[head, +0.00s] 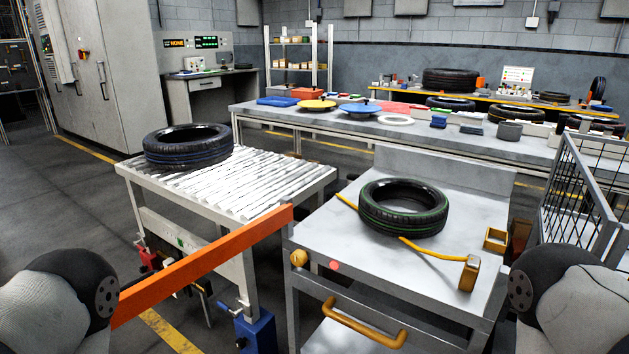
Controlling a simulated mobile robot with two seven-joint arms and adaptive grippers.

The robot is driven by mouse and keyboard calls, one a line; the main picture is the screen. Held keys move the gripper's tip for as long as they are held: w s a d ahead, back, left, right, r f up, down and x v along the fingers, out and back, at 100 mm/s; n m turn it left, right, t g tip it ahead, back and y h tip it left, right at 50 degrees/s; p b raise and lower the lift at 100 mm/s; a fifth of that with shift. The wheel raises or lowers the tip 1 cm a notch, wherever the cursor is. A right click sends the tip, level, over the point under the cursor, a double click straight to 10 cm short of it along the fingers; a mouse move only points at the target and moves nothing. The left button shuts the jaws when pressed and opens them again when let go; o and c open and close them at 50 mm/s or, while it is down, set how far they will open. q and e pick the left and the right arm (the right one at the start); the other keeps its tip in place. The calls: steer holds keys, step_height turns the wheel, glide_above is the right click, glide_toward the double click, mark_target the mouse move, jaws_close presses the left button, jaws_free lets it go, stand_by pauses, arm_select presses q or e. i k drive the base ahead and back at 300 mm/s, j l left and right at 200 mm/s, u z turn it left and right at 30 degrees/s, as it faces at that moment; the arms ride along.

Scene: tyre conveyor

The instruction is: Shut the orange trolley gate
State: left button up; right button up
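The orange gate (210,262) is a long flat bar. Its right end meets the left side of the grey trolley (315,237), and it sticks out to the left and toward me, across the front of the roller conveyor. Its near left end is partly hidden by my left arm. The trolley has a yellow handle (365,325) on its front and a round yellow knob (298,258) at its front left corner. A tyre with a green stripe (403,222) lies flat on the trolley top. Neither gripper shows; only dark rounded arm parts show at the lower corners.
The roller conveyor (285,180) stands left of the trolley with a blue-striped tyre (187,157) on it. A yellow strap with a block (468,274) and a small yellow box (496,239) are on the trolley. A wire cage (580,195) stands at right. The left floor is clear.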

mark_target(139, 296)
steer(key=i+j+z, duration=0.15)
steer(key=j+z, duration=0.15)
steer(key=j, duration=0.25)
steer(key=i+j+z, duration=0.1)
steer(key=j+z, duration=0.2)
steer(key=j, duration=0.3)
steer(key=j+z, duration=0.25)
steer(key=j, duration=0.3)
steer(key=j+z, duration=0.3)
steer(key=j, duration=0.3)
steer(key=k+j+z, duration=0.15)
steer(key=j+z, duration=0.15)
steer(key=j, duration=0.3)
steer(key=k+j+z, duration=0.15)
steer(key=j+z, duration=0.15)
steer(key=j, duration=0.3)
